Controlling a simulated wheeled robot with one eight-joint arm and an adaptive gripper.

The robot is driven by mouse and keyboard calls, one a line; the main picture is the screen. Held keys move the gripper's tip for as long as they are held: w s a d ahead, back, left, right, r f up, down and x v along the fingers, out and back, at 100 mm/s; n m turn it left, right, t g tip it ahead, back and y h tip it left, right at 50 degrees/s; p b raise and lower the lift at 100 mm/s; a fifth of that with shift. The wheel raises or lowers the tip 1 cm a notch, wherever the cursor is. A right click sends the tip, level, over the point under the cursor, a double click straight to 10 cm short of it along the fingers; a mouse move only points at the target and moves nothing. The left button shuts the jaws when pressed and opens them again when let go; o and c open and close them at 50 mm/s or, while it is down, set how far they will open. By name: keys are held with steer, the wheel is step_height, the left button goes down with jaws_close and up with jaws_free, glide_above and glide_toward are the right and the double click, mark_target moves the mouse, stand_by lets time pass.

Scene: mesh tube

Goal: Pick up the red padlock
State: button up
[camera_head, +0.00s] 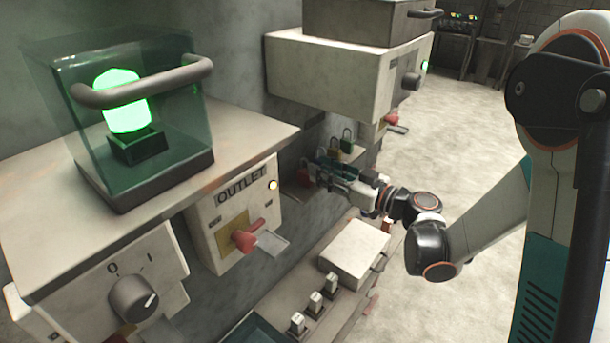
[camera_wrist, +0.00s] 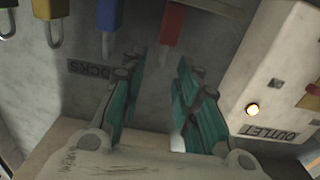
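In the head view, the red padlock (camera_head: 304,174) is partly hidden just left of my gripper (camera_head: 322,170). I cannot tell whether a finger touches it.
The OUTLET box (camera_head: 236,215) with a red lever (camera_head: 245,238) is close by on the left. A grey box (camera_head: 355,252) stands below my gripper.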

mark_target(305, 171)
steer(key=shift+r+x, duration=0.2)
steer(key=shift+x, duration=3)
steer(key=shift+s, duration=0.1)
jaws_close()
